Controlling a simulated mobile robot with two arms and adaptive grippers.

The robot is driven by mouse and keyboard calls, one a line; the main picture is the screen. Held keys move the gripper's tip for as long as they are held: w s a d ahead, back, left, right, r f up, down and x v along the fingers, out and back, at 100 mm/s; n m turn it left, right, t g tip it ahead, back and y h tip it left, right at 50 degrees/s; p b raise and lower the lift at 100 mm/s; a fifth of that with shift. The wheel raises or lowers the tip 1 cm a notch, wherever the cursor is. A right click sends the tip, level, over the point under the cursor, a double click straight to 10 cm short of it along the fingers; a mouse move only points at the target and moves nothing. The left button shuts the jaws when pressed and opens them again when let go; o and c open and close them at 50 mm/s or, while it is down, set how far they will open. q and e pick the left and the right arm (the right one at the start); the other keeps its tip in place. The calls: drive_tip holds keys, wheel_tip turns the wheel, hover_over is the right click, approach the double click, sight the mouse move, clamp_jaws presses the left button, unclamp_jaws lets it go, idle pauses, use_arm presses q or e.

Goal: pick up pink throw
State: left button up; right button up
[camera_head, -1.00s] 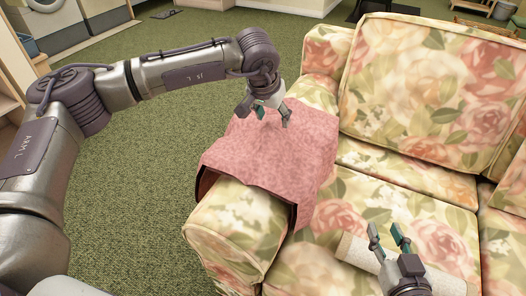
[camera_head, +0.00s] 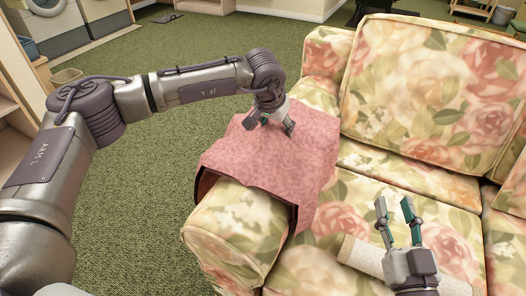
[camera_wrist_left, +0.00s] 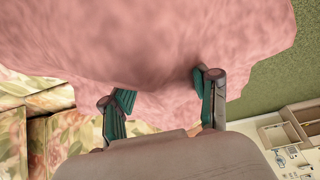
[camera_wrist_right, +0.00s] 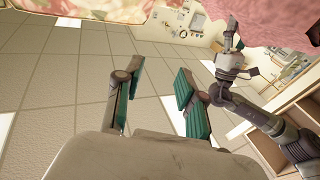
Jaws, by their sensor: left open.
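The pink throw (camera_head: 270,160) lies draped over the left arm of the floral sofa, hanging down its front and side. My left gripper (camera_head: 269,122) is at the top of the throw, fingers pointing down. In the left wrist view its fingers (camera_wrist_left: 165,90) are apart, with pink cloth (camera_wrist_left: 150,45) close in front of and around them. A raised fold of cloth shows near the fingers; I cannot tell how firmly they touch it. My right gripper (camera_head: 396,220) is open and empty above the seat. The right wrist view shows its two fingers (camera_wrist_right: 155,85) apart.
The floral sofa (camera_head: 425,85) fills the right side. A rolled cream item (camera_head: 362,255) lies on its seat near my right gripper. Green carpet (camera_head: 140,210) is open on the left.

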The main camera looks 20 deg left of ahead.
use_arm(q)
drive_tip(key=shift+f, duration=0.25)
idle(0.4)
clamp_jaws()
idle(0.4)
